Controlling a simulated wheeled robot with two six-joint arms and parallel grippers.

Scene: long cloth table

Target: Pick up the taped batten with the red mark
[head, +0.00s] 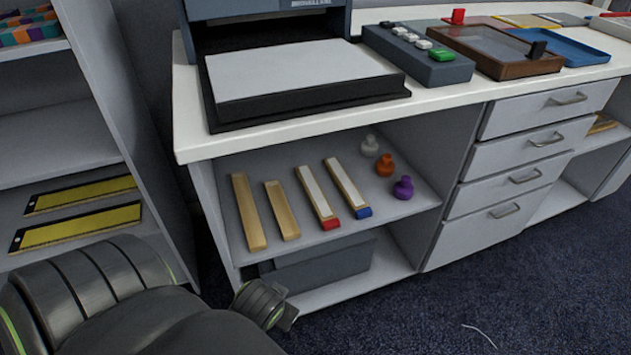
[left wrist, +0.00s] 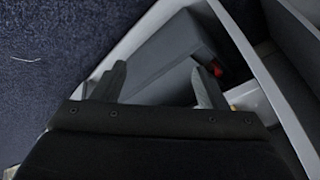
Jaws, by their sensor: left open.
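The taped batten with the red mark (head: 313,192) lies on the upper shelf of the open cabinet bay, a wooden strip with white tape and a red near end. A similar taped batten with a blue end (head: 346,186) lies just to its right. My left arm reaches in from the lower left, its wrist end low in front of the bay and apart from the battens. My left gripper (left wrist: 163,85) shows in the left wrist view with its two fingers spread and nothing between them. A small red patch shows beside one finger there; I cannot tell what it is.
Two plain battens (head: 248,213) (head: 282,210) lie to the left. Grey, orange and purple knobs (head: 403,188) stand to the right. A grey box (head: 335,265) sits on the lower shelf. The countertop edge (head: 330,122) overhangs the bay. Drawers (head: 510,180) close its right side.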

